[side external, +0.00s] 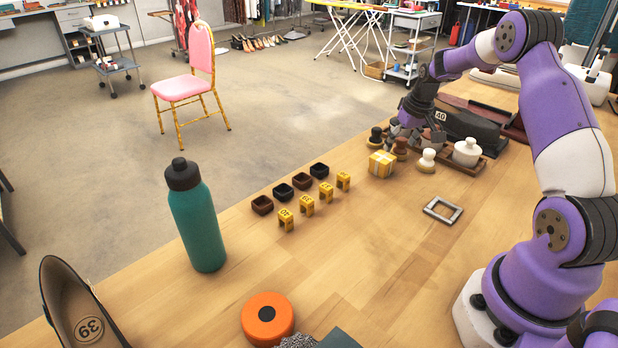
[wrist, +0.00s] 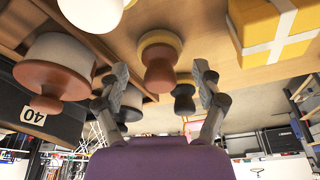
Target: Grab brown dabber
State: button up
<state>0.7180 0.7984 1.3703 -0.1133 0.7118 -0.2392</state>
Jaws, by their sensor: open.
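The brown dabber (wrist: 158,67) has a rounded brown grip and a pale tan pad. In the wrist view it shows between the two fingers of my gripper (wrist: 162,75), with gaps on both sides. In the side view the dabber (side external: 400,150) stands upright on the table, between a black dabber (side external: 376,138) and a white dabber (side external: 427,161). My gripper (side external: 404,134) is open, low and close at the brown dabber, partly hiding it. The black dabber also shows beyond the brown one in the wrist view (wrist: 183,93).
A yellow box with pale ribbon (side external: 381,164) sits just in front of the dabbers. A wooden tray (side external: 482,164) with a white lidded jar (side external: 467,152) and a brown-lidded jar (wrist: 55,70) is close by. A metal buckle frame (side external: 443,210) lies nearer, with clear table around it.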

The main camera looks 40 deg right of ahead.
jog(key=c, duration=1)
jog(key=shift+c, duration=0.2)
